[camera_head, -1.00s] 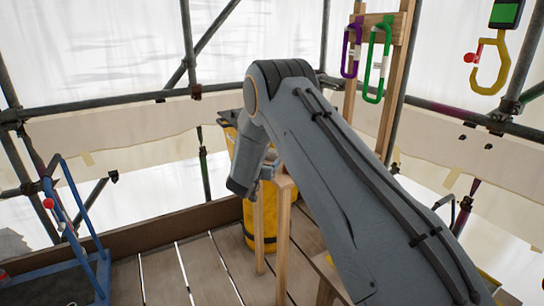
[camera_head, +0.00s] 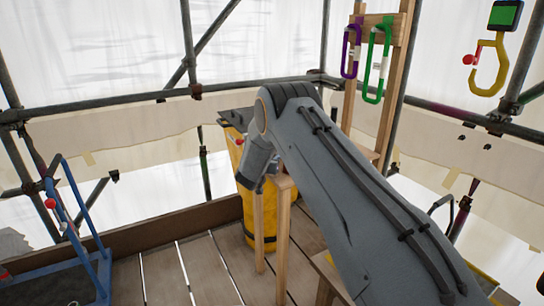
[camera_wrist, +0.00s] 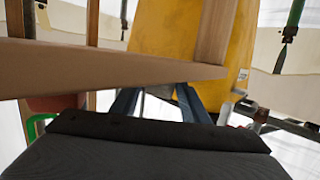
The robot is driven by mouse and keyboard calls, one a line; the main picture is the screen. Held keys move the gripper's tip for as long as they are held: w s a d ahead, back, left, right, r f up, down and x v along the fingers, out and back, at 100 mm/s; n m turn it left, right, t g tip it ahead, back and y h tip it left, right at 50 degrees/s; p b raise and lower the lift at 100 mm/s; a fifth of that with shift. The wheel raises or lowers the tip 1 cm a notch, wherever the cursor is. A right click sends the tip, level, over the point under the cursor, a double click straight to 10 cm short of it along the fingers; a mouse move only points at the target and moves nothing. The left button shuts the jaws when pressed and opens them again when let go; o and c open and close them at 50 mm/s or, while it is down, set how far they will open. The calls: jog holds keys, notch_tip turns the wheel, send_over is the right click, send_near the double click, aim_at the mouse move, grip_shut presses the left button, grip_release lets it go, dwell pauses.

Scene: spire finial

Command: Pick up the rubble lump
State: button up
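I cannot make out the rubble lump in either view. My gripper (camera_wrist: 158,98) shows in the wrist view as two blue-grey fingers set apart, with a pale patch between them that I cannot identify. The fingertips end at the lower edge of a wooden board (camera_wrist: 100,72), which crosses the picture and may hide what lies beyond. In the head view my forearm bends down beside a wooden stand (camera_head: 284,235), and the gripper itself is hidden there.
A yellow bin (camera_head: 236,150) stands behind the stand; it also fills the upper middle of the wrist view (camera_wrist: 180,30). A blue-framed cart (camera_head: 85,205) is at left. Purple (camera_head: 351,50) and green (camera_head: 376,62) carabiners hang at right. Scaffold poles surround the plank floor (camera_head: 200,270).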

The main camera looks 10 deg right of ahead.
jog(key=shift+c, duration=1.2)
